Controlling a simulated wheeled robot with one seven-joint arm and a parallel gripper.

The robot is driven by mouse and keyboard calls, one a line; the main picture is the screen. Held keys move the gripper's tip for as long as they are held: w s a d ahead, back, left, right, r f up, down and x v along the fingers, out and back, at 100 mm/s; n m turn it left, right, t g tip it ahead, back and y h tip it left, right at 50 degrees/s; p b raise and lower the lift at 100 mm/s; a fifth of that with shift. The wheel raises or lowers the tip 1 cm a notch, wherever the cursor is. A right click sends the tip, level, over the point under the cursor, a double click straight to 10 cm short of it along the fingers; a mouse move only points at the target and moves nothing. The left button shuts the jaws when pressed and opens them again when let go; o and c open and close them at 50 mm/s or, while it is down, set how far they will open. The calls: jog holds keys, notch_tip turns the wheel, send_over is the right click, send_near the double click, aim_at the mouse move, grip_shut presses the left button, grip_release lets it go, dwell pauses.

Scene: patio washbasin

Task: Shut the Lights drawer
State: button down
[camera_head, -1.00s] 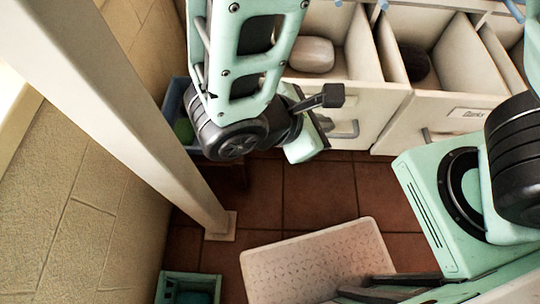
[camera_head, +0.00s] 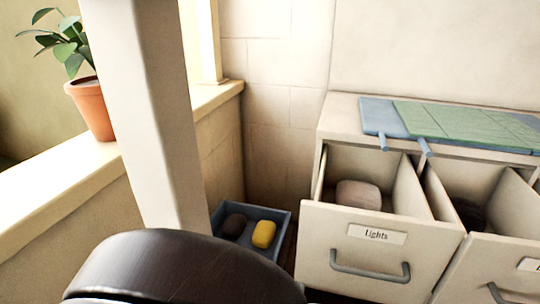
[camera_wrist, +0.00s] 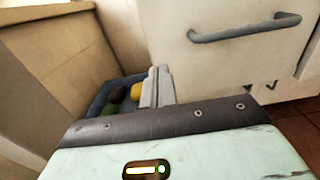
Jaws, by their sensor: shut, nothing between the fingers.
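The Lights drawer (camera_head: 320,240) is a cream box standing pulled out from the cabinet in the head view, with a "Lights" label (camera_head: 377,234) and a grey bar handle (camera_head: 370,277). A pale rounded item (camera_head: 358,194) lies inside it. In the wrist view, a cream drawer front (camera_wrist: 235,65) with a grey handle (camera_wrist: 245,27) fills the upper right and looks like the same drawer. My gripper (camera_wrist: 157,72) is shut and empty, its fingertips just left of that front's lower left part. Whether they touch it cannot be told. The gripper is not visible in the head view.
A second open drawer (camera_head: 515,262) stands right of the Lights drawer. A blue bin (camera_head: 283,222) with a yellow and a dark item sits on the left. Blue and green boards (camera_head: 465,122) lie on the cabinet top. A white post (camera_head: 150,120) and potted plant (camera_head: 91,108) are farther left.

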aim_at(307, 249)
jog(key=x, duration=0.8)
jog(key=shift+w+b, duration=0.3)
jog(key=shift+d, duration=0.1)
jog(key=shift+w+d, duration=0.15)
jog(key=shift+w, duration=0.35)
jog(key=p+x, duration=0.3)
jog(key=x, duration=2.6)
jog(key=shift+w+p, duration=0.2)
jog(key=shift+p, duration=0.1)
